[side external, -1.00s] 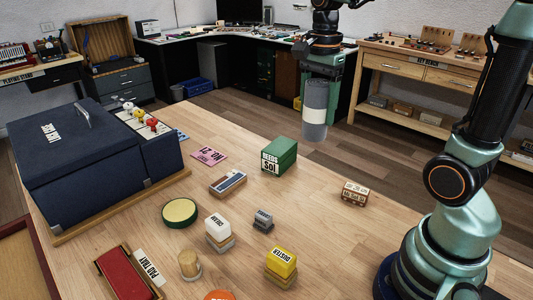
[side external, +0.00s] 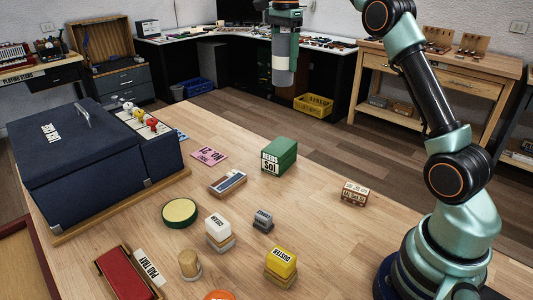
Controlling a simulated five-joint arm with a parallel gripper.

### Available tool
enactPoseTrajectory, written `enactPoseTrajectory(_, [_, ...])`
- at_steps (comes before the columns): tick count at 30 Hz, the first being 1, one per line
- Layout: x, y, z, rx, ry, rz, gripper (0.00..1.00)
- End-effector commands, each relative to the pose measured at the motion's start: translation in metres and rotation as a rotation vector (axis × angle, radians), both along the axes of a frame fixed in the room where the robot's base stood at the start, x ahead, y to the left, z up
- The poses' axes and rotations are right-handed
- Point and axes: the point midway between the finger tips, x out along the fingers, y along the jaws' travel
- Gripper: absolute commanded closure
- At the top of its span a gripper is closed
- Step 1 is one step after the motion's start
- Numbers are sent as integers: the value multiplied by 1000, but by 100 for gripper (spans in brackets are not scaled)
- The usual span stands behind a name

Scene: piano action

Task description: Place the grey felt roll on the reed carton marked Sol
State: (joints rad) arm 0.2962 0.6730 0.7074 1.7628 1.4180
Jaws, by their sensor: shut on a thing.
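The grey felt roll (side external: 284,68) is upright, a grey cylinder with a pale band, held high in the air. My gripper (side external: 285,37) is shut on its upper end, with the roll hanging below. The green reed carton marked Sol (side external: 280,155) stands on the wooden table, its white label facing the camera and its top bare. In the picture the roll is above the carton, clearly apart from it. The upper part of my gripper is near the top edge of the view.
A pink card (side external: 209,155) and a striped box (side external: 228,183) lie left of the carton. A small labelled block (side external: 355,193) is to the right. A white eraser (side external: 218,227), a yellow duster (side external: 281,262) and a round tin (side external: 180,212) are nearer. A large blue case (side external: 90,165) fills the left.

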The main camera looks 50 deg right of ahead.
Motion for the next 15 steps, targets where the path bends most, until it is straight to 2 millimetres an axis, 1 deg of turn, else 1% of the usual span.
enactPoseTrajectory(3, [7,-6,-2,0,-1,-9,88])
enactPoseTrajectory(9, [10,-9,-4,0,-1,-14,88])
enactPoseTrajectory(11, [10,-10,-8,0,1,-15,88])
enactPoseTrajectory(15, [10,-9,-24,0,2,-14,88])
